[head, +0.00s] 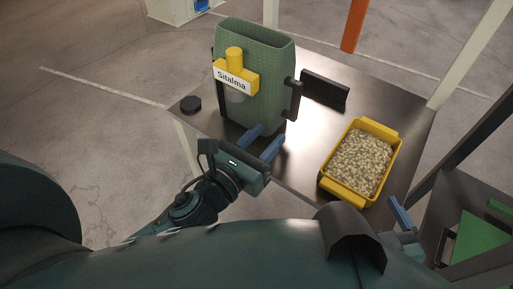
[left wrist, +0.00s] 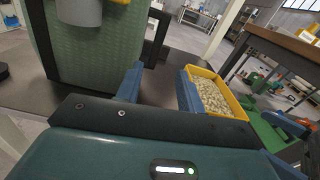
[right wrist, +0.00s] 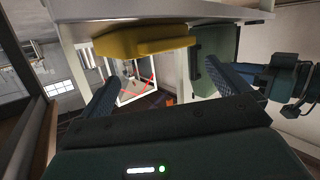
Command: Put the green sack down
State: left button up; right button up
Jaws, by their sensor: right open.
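The green sack (head: 262,60) stands upright at the left part of the dark table (head: 300,168), open at the top, with black handles at its sides. A yellow fitting with a white "Sitalma" label (head: 231,77) is at its front. The sack fills the upper left of the left wrist view (left wrist: 95,50). My left gripper (head: 262,139) is open and empty at the sack's lower front, its blue fingers apart. My right gripper (right wrist: 172,88) is open and empty near the table's front right; in the head view it is partly hidden behind my arm.
A yellow tub (head: 343,191) of pale pellets stands on the table to the right of the sack. A black disc (head: 191,104) lies at the left corner, and a black upright plate (head: 325,89) stands behind. Bare tabletop lies between sack and tub. Pale posts flank the table.

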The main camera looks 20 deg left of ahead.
pick_arm(q)
jog(key=s+a+f+n+g, duration=0.1)
jog(key=s+n, duration=0.3)
jog(key=n, duration=1.2)
jog(key=s+a+f+n+g, duration=0.1)
jog(key=s+f+n, duration=0.3)
jog(key=n, duration=1.3)
jog(key=shift+a+n+g+y, duration=0.15)
jog(key=shift+n+g+y, duration=0.15)
pick_arm(e)
jog(key=shift+a+f, duration=0.1)
jog(key=shift+f, duration=0.05)
